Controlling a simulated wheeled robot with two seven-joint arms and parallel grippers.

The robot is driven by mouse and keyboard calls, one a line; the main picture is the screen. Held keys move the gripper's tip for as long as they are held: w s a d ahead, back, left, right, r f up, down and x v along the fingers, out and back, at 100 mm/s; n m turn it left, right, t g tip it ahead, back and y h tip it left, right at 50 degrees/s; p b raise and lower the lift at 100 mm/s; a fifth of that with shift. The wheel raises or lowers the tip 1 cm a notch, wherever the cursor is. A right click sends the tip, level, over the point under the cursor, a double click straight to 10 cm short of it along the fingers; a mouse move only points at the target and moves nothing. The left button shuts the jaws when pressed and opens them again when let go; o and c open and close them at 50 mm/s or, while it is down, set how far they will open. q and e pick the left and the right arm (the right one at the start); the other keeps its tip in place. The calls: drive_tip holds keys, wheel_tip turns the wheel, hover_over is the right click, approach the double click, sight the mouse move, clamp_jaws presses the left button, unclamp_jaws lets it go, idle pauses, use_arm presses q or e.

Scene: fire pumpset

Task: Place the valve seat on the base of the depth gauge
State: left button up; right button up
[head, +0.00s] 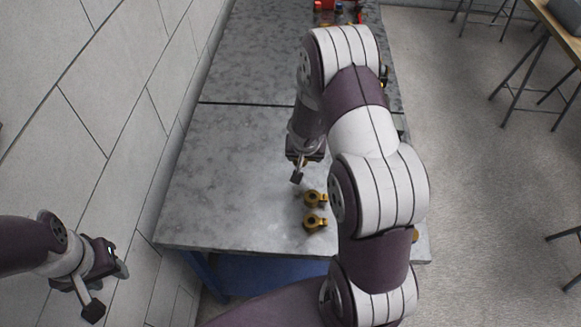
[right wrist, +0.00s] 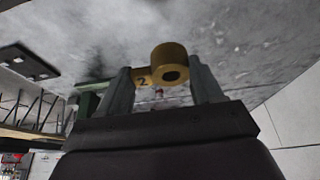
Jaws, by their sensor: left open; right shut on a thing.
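My right gripper (right wrist: 163,90) is shut on a brass valve seat (right wrist: 172,56), round with a central hole and a side tab marked 2. In the head view my right gripper (head: 305,158) is over the grey table, mostly hidden by my right arm; the held seat cannot be made out there. Two similar brass parts (head: 314,198) (head: 314,222) lie on the table nearer to me. My left gripper (head: 120,268) is open and empty at the lower left, beside the wall and off the table. I cannot clearly make out the depth gauge or its base.
The grey table (head: 225,150) is clear on its left half, with a seam across it. Red and other small items (head: 325,5) stand at its far end. A green part (right wrist: 88,103) and a flat black thing (right wrist: 25,62) show in the right wrist view. A wall (head: 110,100) borders the left.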

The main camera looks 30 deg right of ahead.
drive_tip(key=f, duration=0.2)
drive_tip(key=f+b, duration=0.1)
drive_tip(key=shift+s+d+f, duration=0.3)
drive_tip(key=shift+s, duration=0.1)
wheel_tip(320, 180, down, 3)
drive_tip(key=shift+f+b, duration=0.2)
drive_tip(key=shift+b, duration=0.65)
drive_tip(key=shift+w+f, duration=0.2)
drive_tip(key=shift+f, duration=0.15)
drive_tip(key=shift+a, duration=0.15)
drive_tip(key=shift+s+r, duration=0.1)
drive_tip(key=o, duration=1)
drive_tip(key=shift+o, duration=1.3)
drive_tip(key=shift+f, duration=0.2)
use_arm(q)
drive_tip(key=f, duration=0.4)
drive_tip(key=shift+s+d, duration=0.25)
drive_tip(key=shift+s, duration=0.1)
